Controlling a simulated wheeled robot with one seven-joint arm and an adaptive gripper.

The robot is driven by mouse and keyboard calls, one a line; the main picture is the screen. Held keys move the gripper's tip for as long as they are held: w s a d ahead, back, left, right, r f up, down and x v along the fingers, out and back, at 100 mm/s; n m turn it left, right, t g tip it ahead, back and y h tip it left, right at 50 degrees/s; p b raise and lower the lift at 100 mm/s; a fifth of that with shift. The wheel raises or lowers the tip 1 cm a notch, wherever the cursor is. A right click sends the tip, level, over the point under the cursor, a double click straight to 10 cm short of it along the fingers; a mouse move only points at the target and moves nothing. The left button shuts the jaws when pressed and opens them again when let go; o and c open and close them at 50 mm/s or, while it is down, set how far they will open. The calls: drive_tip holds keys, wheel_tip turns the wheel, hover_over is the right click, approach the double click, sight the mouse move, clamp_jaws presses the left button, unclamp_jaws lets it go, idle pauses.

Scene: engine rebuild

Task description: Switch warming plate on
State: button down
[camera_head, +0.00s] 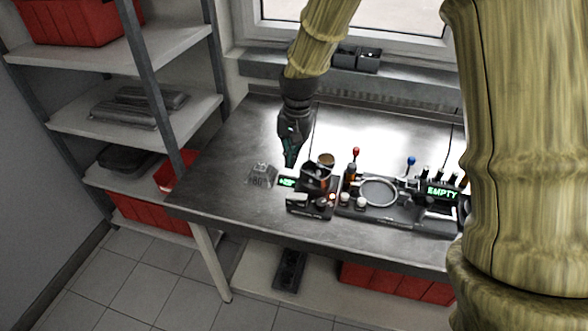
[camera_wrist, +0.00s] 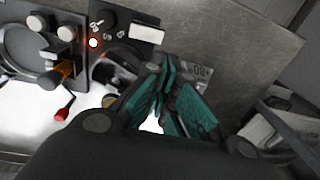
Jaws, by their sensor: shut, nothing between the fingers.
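A dark unit that looks like the warming plate (camera_head: 322,210) stands on the workbench, with a small brown-topped round part on it. In the wrist view its dark panel (camera_wrist: 118,22) shows pale markings and a glowing orange-white light (camera_wrist: 93,43). A small green display (camera_head: 287,182) shows at its left. My gripper (camera_head: 290,162) points down just behind and left of the unit, apart from it as far as I can see. In the wrist view my gripper (camera_wrist: 172,85) has its teal fingers together and empty. The unit's switch is not clearly told apart.
Right of the unit stands a fixture with a metal ring (camera_head: 379,191), red and blue knobbed levers and a green "EMPTY" display (camera_head: 442,193). A small grey marked block (camera_head: 262,174) lies left of the unit. The bench's left part is clear. Shelves (camera_head: 125,118) stand left.

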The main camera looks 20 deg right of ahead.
drive_tip(key=shift+w+a+r+b, duration=0.1)
drive_tip(key=shift+r+b, duration=0.1)
drive_tip(key=shift+r, duration=0.65)
drive_tip(key=shift+w+a+r+b, duration=0.1)
drive_tip(key=shift+r+b, duration=0.1)
drive_tip(key=shift+r, duration=0.6)
